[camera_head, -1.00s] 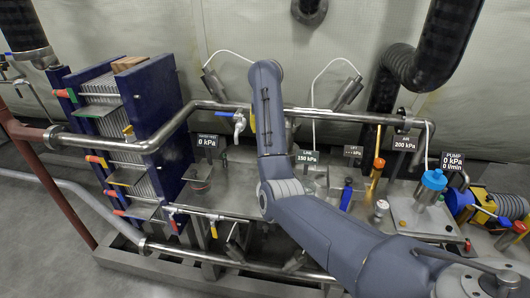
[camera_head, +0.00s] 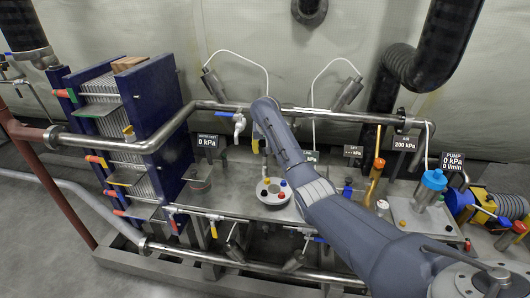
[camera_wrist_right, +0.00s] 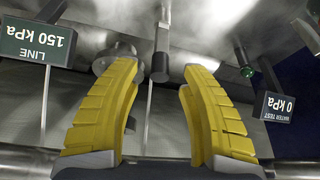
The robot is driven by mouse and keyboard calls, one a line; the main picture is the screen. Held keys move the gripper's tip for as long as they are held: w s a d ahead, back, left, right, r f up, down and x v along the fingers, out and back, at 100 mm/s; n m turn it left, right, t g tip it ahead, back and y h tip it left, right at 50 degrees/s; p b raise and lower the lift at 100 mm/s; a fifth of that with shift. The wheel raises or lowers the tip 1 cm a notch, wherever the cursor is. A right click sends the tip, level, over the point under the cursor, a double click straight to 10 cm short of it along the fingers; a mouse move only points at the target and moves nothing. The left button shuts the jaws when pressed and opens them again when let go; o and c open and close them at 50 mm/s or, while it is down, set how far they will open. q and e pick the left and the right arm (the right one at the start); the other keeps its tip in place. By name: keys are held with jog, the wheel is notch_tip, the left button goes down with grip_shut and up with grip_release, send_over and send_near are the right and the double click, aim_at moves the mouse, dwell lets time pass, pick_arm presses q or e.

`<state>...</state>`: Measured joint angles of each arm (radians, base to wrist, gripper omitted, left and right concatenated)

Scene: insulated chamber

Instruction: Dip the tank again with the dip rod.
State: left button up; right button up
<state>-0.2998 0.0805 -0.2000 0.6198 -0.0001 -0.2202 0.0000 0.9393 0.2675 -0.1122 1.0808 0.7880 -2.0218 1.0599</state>
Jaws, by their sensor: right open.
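My right arm reaches in from the lower right of the head view. Its gripper is mostly hidden behind the forearm, with a small yellow part (camera_head: 255,146) showing. In the wrist view the two yellow fingers of my right gripper (camera_wrist_right: 160,75) are spread wide, with nothing clamped between them. A thin upright line shows between them; I cannot tell if it is the dip rod. A grey round unit (camera_head: 265,197) with coloured knobs stands on the bench below the gripper; I cannot tell whether it is the tank. My left gripper is out of view.
A blue plate stack (camera_head: 155,110) stands left. A steel pipe (camera_head: 345,116) crosses behind the arm. The water test sign (camera_head: 207,141) stands left of the gripper. An orange-brown cylinder (camera_head: 375,180) and a blue-capped canister (camera_head: 433,180) stand right. Bare bench shows left of the round unit.

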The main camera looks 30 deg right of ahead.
jog(key=shift+x, duration=1.35)
jog(key=shift+o, duration=0.3)
grip_shut()
